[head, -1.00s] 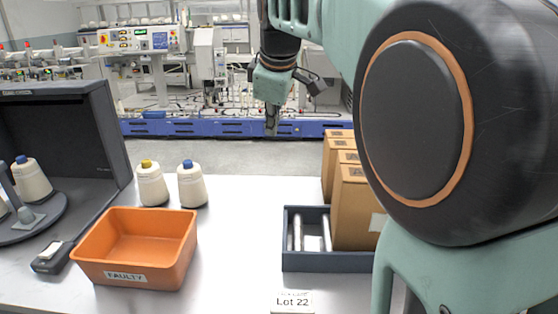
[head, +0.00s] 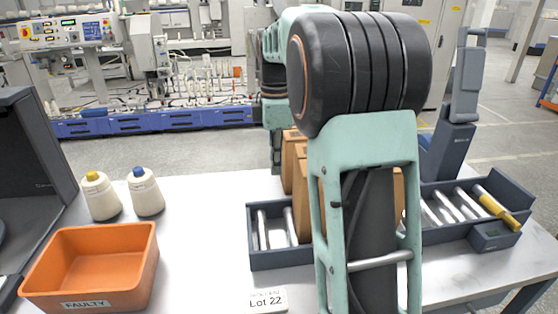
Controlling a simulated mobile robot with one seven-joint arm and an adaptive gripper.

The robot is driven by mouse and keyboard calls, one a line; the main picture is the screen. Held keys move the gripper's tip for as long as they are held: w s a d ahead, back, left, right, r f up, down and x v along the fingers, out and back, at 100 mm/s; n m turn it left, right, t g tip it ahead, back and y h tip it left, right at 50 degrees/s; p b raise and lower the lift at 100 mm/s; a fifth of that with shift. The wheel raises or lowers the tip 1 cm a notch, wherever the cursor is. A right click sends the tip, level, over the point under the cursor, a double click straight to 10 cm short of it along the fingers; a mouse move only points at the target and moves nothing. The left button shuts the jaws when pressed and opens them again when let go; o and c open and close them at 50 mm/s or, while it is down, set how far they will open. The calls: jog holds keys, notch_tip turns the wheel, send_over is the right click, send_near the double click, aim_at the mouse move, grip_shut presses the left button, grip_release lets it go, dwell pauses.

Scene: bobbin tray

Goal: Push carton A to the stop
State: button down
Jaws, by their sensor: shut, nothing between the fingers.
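Brown cartons (head: 301,205) stand upright on a dark roller tray (head: 280,259), mostly hidden behind my arm. No letter on them is readable, so I cannot tell which is carton A. A yellow bar (head: 497,208), possibly the stop, lies across the rollers near the tray's right end. Bare rollers show between my arm and this bar. My gripper (head: 276,168) points down, shut and empty, just left of the far carton in the picture. I cannot tell whether it touches the carton.
An orange bin marked FAULTY (head: 88,304) stands at the left front. Two thread cones (head: 146,192) stand behind it. A Lot 22 card (head: 267,301) lies before the tray. A dark upright device (head: 452,140) stands behind the tray. The table between bin and tray is clear.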

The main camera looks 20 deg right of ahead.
jog(key=d+f, duration=0.4)
jog(key=f, duration=0.2)
jog(key=shift+s+f, duration=0.25)
jog(key=shift+s, duration=0.1)
